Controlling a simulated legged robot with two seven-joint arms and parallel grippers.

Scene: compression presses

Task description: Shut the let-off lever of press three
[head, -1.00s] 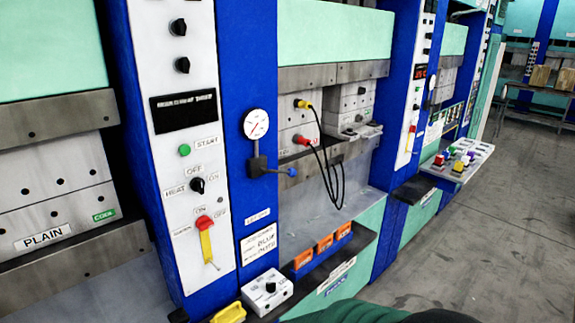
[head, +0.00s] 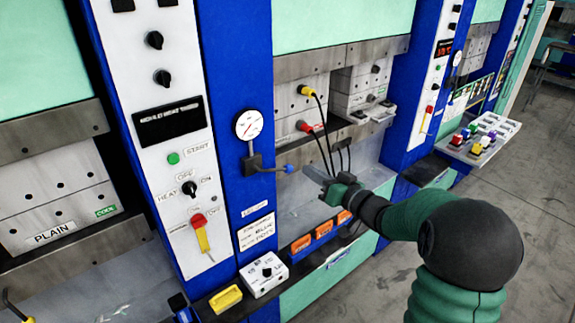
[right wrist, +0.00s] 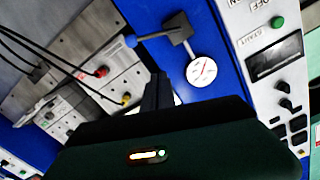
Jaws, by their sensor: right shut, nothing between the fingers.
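The let-off lever (head: 272,168) sits below a round white gauge on the blue column. It sticks out to the right, roughly level, with a blue tip. The right wrist view shows the same lever (right wrist: 150,36) with its blue tip at the left. I cannot read a press number on this machine. My right gripper (head: 314,175) is shut and empty, just right of the blue tip and apparently apart from it. Its dark fingers (right wrist: 158,92) also show in the right wrist view, below the lever. My left gripper is not in view.
Black cables with a yellow plug (head: 307,91) and a red plug (head: 305,127) hang behind my right gripper. A white control box (head: 263,275), a yellow handle (head: 225,299) and orange blocks (head: 324,229) are below. Open floor (head: 490,215) lies to the right.

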